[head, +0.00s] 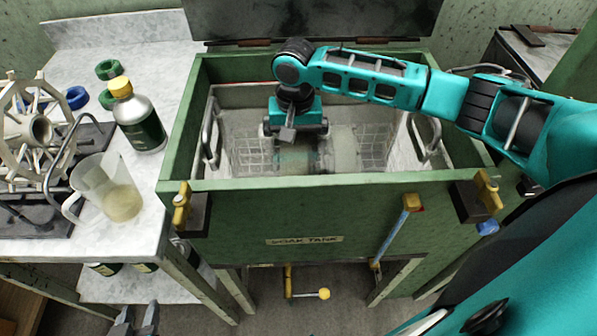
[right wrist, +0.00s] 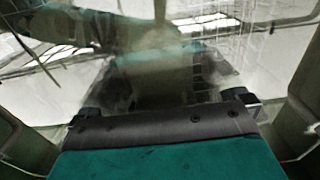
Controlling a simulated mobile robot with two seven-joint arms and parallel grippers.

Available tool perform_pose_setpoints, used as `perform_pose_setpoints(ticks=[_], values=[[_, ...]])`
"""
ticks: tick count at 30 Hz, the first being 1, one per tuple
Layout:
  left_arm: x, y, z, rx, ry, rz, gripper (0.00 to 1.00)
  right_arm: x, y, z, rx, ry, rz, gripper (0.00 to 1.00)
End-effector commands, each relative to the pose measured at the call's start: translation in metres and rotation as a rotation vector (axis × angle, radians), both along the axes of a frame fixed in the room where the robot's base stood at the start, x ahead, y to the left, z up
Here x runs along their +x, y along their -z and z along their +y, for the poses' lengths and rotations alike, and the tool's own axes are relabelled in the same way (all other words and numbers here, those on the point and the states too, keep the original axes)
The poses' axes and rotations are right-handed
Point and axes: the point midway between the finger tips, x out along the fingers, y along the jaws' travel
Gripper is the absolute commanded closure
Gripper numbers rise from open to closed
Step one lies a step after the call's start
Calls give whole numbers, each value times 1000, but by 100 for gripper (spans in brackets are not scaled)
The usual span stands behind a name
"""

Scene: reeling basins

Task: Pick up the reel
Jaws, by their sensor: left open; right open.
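A pale spoked reel (head: 40,128) stands on a dark stand on the left counter. In the green soak tank (head: 330,225), a pale, blurred cylindrical thing (head: 343,150) lies under the liquid between white wire baskets; I cannot tell for sure what it is. My right gripper (head: 297,140) reaches down into the tank over this thing, its fingertips hidden in the head view. In the right wrist view, the open right gripper (right wrist: 165,88) has the blurred thing (right wrist: 155,72) between its fingers; contact is unclear. My left gripper (head: 135,322) is open and empty at the bottom left, low beside the counter.
A yellow-capped bottle (head: 139,118), a jug (head: 108,190) and green and blue rings (head: 108,70) are on the marble counter. Tank walls surround my right gripper, with a raised dark lid (head: 310,18) behind. Yellow clamps (head: 182,205) stick out at the tank's front.

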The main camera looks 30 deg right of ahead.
Motion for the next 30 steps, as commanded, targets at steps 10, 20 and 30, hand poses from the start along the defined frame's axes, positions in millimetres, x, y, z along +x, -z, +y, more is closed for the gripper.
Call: perform_pose_setpoints(ticks=[10, 20, 30], values=[[-3, 3, 0, 0, 0, 7, 57, 0, 0, 1, 0, -1, 0, 5], [-3, 3, 0, 0, 0, 7, 57, 0, 1, 1, 0, 0, 0, 36], [-3, 2, 0, -1, 1, 5, 57, 0, 0, 1, 0, 0, -1, 62]])
